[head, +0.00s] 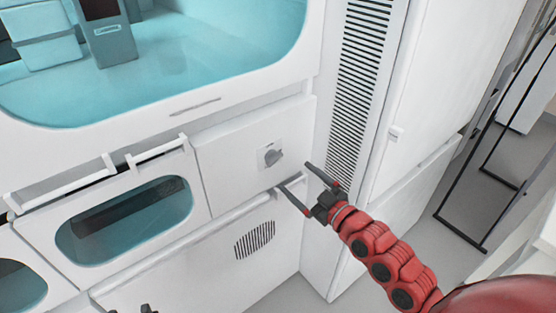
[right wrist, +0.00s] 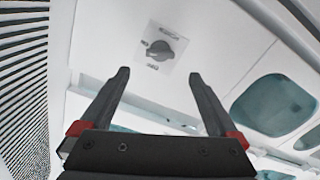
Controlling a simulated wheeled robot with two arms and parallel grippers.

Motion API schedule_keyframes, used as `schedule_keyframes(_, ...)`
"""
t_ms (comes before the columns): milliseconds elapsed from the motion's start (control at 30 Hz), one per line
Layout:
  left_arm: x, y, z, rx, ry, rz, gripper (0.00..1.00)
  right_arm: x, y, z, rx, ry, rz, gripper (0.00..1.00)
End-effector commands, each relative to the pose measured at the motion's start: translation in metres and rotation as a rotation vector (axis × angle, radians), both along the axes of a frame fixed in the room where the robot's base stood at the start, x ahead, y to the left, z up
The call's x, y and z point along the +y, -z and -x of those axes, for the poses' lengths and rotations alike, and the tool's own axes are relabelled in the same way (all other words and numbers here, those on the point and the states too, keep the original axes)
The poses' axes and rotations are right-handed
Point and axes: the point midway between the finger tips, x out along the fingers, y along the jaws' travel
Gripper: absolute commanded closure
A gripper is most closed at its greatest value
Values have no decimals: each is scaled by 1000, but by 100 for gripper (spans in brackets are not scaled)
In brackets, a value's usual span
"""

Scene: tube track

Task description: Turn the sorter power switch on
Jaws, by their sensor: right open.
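The sorter power switch is a dark grey rotary knob (head: 272,157) on a small light plate on the white front panel. In the right wrist view the knob (right wrist: 160,50) shows ahead, with small dark markings around it too small to read. My right gripper (head: 294,177) is open and empty, just to the right of and below the knob in the head view. In the right wrist view its two fingertips (right wrist: 159,76) are spread apart below the knob, not touching it. Small dark tips, perhaps of my left gripper (head: 148,308), show at the bottom edge; most of it is hidden.
A white panel with a long rail handle (head: 222,222) and a vent grille (head: 255,240) lies below the switch. A windowed drawer (head: 125,218) is to the left. A tall slatted vent (head: 365,75) stands to the right. A dark metal frame (head: 470,235) stands on the floor at far right.

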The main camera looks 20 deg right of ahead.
Motion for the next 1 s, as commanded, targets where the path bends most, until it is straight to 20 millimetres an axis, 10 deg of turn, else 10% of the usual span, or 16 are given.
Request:
schedule_keyframes(500, 0, -22, 0, 0, 0, 0, 50, 26, -2, -71, -3, -1, 1, 4)
schedule_keyframes(1000, 0, -23, 0, 0, 0, 0, 50, 31, 0, -86, -1, 0, 1, 4)
